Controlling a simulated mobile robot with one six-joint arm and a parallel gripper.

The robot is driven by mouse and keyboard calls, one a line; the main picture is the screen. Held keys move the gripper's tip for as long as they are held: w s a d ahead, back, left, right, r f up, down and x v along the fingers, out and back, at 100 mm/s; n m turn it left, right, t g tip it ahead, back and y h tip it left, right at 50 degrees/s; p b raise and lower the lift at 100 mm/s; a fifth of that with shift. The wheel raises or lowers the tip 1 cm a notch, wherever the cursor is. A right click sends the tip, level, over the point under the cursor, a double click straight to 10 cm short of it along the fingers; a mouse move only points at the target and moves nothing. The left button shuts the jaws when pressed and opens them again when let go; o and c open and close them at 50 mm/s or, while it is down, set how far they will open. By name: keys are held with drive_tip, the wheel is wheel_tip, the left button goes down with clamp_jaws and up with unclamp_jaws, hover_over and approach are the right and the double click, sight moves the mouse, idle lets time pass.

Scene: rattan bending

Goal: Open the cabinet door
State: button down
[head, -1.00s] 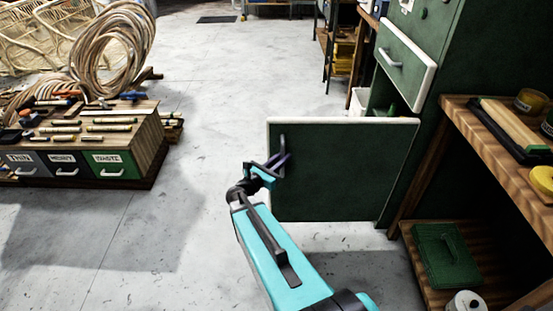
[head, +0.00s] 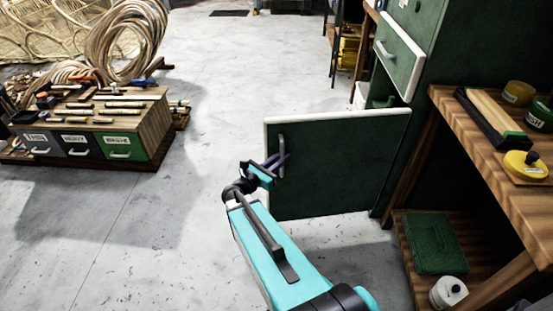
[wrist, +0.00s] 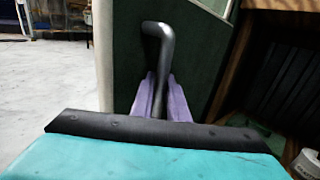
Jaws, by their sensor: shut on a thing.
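The green cabinet door (head: 345,165) with a pale edge stands swung out from the green cabinet (head: 435,55). In the wrist view the door (wrist: 205,60) fills the middle, its pale edge at the left. A dark bar handle (head: 281,150) is on the door near its free edge; it also shows in the wrist view (wrist: 161,55). My gripper (head: 275,162) is at the handle. Its purple fingers in the wrist view (wrist: 160,98) are shut on the handle's lower part. The fingertips are partly hidden by the bar.
A drawer unit (head: 150,125) stands at the left. The floor left of the door is clear.

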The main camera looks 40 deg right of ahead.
drive_tip(key=shift+s+d+g, duration=0.25)
drive_tip(key=shift+s+g, duration=0.1)
drive_tip(key=shift+g, duration=0.05)
drive_tip(key=c, duration=2)
unclamp_jaws()
drive_tip(key=shift+w+a, duration=0.15)
drive_tip(key=s+a, duration=0.2)
drive_tip(key=a, duration=1.1)
drive_tip(key=shift+a+p, duration=0.25)
drive_tip(key=shift+p, duration=0.05)
